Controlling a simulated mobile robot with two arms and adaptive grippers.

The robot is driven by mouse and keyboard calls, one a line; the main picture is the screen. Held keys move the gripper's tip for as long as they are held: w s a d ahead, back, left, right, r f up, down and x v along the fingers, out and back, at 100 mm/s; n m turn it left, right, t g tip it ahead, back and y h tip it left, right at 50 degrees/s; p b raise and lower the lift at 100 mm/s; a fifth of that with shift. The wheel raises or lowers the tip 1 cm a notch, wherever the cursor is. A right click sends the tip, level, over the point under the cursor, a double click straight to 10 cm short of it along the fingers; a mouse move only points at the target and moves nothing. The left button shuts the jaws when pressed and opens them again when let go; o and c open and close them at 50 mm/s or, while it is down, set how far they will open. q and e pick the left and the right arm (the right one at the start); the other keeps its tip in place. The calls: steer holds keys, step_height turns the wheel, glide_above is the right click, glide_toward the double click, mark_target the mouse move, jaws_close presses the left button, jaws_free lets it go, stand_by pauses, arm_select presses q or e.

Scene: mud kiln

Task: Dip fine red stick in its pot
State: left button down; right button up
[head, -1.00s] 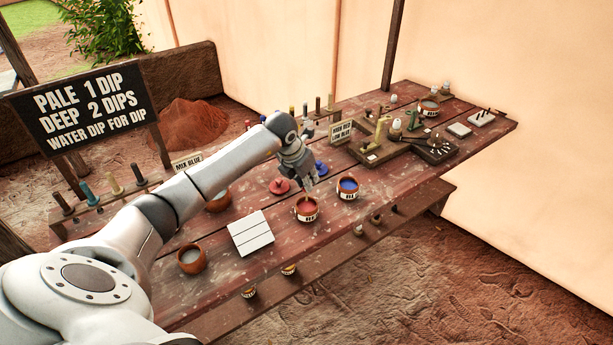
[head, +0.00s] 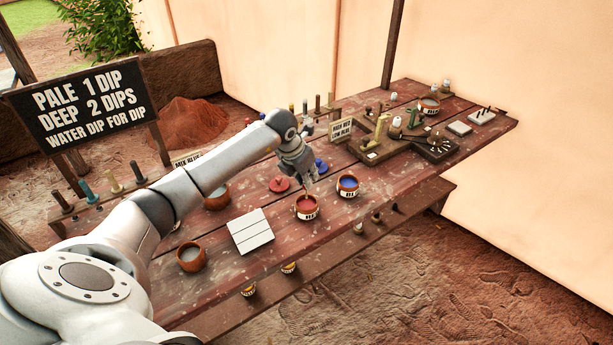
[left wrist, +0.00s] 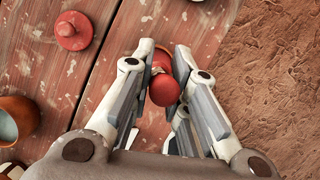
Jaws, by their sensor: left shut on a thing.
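The pot of red paint (head: 307,210), a small terracotta pot with a pale label, stands near the table's front edge. My left gripper (head: 307,181) is just above it, pointing down and shut on the fine red stick (head: 305,190). Only a short dark piece of the stick shows between the fingers and the pot mouth. I cannot tell whether its tip touches the paint. In the left wrist view, a rounded red shape (left wrist: 164,90) shows between the fingers, which hide much of what is below. My right gripper is not in view.
The blue pot (head: 347,188) stands close on the right. A red lid (head: 279,184) and a blue lid (head: 320,167) lie behind. A white tile board (head: 250,232) and a terracotta bowl (head: 191,259) are at the left. Stands with tools fill the right end.

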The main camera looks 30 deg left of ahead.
arm_select(q)
steer(key=shift+f, duration=0.1)
steer(key=shift+f+b, duration=1.55)
steer(key=shift+f, duration=0.1)
stand_by(0.4)
steer(key=shift+r, duration=0.1)
steer(key=shift+r+p, duration=2.05)
steer(key=shift+r, duration=1.4)
steer(key=shift+f, duration=0.1)
